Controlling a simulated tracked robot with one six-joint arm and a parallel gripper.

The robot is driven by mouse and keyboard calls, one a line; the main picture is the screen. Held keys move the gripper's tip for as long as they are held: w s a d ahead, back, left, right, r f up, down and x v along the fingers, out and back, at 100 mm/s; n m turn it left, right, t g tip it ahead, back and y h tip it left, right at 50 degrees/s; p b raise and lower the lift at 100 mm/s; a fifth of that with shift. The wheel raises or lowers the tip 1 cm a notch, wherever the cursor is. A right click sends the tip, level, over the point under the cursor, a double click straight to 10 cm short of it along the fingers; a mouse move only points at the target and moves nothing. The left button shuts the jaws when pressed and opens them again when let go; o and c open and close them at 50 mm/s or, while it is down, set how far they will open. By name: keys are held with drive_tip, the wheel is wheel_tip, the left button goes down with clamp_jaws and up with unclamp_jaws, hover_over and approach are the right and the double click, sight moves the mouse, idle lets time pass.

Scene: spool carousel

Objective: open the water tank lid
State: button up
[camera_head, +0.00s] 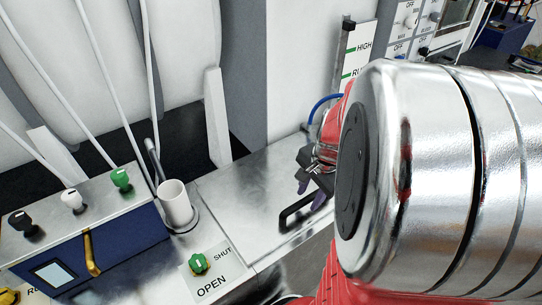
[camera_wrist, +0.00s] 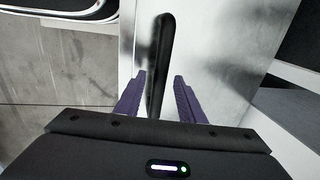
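The water tank lid (camera_head: 248,199) is a flat metal panel set in the counter, lying closed. Its black bar handle (camera_head: 300,206) is at the lid's right side; in the wrist view the handle (camera_wrist: 161,60) runs upright between my fingers. My gripper (camera_head: 312,186) has purple fingers and is at the handle. In the wrist view my gripper (camera_wrist: 160,95) is open, with one finger on each side of the handle and gaps showing on both sides. My large silver arm link hides much of the right of the head view.
A white cup-like cylinder (camera_head: 176,203) stands left of the lid. A green knob (camera_head: 199,263) marked OPEN and SHUT is in front of it. A blue control box (camera_head: 118,240) with knobs is at left. A HIGH level gauge (camera_head: 352,55) is behind.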

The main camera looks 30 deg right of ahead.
drive_tip(key=shift+f, duration=0.1)
drive_tip(key=shift+c, duration=0.4)
clamp_jaws()
drive_tip(key=shift+d, duration=0.15)
